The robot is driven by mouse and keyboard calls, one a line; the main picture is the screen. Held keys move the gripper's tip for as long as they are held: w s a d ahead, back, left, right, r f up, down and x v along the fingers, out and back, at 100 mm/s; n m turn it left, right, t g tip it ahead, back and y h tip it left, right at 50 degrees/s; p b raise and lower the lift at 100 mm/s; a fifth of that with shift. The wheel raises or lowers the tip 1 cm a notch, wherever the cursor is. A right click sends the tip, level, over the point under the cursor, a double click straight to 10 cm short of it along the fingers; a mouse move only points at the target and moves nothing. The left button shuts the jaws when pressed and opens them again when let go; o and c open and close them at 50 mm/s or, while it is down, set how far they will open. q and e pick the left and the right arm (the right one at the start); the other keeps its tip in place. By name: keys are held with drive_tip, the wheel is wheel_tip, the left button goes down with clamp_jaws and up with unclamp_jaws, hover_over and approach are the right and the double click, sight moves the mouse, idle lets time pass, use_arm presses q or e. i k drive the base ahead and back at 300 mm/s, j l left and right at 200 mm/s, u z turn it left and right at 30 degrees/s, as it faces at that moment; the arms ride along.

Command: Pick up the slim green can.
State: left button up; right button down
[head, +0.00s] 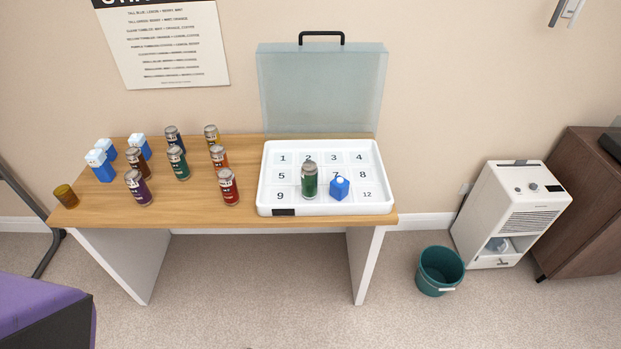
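Two green cans are in the head view. One green can (309,181) with a silver top stands upright in the white numbered tray (327,209), around cells 6 and 10. The other, a darker teal-green can (178,163), stands upright on the wooden table (255,220) among other cans. From this high angle I cannot tell surely which one is the slim one. Neither of my grippers is in view.
Several coloured cans, blue-white cartons and an amber cup (66,196) fill the table's left. A teal bucket (440,270) and white appliance (512,213) stand right.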

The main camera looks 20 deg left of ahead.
sight(309, 169)
drive_tip(key=i+j, duration=0.1)
drive_tip(key=i, duration=0.4)
drive_tip(key=i+z, duration=0.1)
drive_tip(key=i, duration=0.4)
drive_tip(key=k+j+u, duration=0.1)
drive_tip(key=k+j, duration=0.05)
drive_tip(key=j, duration=0.05)
